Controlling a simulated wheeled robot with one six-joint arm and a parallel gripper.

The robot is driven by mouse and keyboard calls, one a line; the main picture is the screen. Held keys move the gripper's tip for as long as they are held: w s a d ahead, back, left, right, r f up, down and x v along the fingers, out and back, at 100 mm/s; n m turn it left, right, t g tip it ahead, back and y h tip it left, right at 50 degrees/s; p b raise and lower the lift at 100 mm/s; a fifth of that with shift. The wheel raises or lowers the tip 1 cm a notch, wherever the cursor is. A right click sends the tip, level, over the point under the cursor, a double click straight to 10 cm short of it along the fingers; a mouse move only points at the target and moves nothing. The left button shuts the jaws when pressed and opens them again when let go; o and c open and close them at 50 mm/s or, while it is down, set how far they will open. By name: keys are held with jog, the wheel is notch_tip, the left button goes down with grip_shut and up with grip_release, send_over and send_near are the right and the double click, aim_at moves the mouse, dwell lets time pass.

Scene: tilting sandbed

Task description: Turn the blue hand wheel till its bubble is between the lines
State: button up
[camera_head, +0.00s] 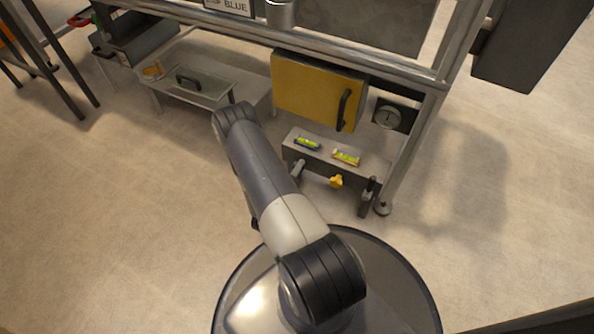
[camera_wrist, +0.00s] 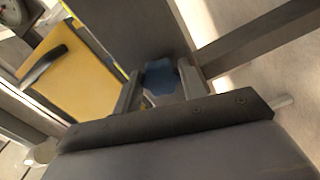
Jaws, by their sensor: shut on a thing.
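The blue hand wheel (camera_wrist: 160,82) shows in the wrist view between the two fingers of my gripper (camera_wrist: 160,78), which is shut on it. In the head view my arm hides the blue wheel and most of my gripper. The blue level vial (camera_head: 307,143) lies on top of the grey box (camera_head: 318,157), on its left part. It has a yellow-green tube; its bubble is too small to place against the lines. A yellow level vial (camera_head: 346,157) lies to its right. A yellow hand wheel (camera_head: 336,181) sticks out from the box front below.
A yellow door (camera_head: 310,88) with a black handle stands behind the box, and a round dial (camera_head: 389,117) to its right. A dark lever (camera_head: 368,195) stands at the box's right end, near a frame leg. A sign reading BLUE (camera_head: 235,4) hangs above. Floor at left is clear.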

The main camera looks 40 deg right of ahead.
jog(key=o, duration=1)
jog(key=shift+c, duration=0.2)
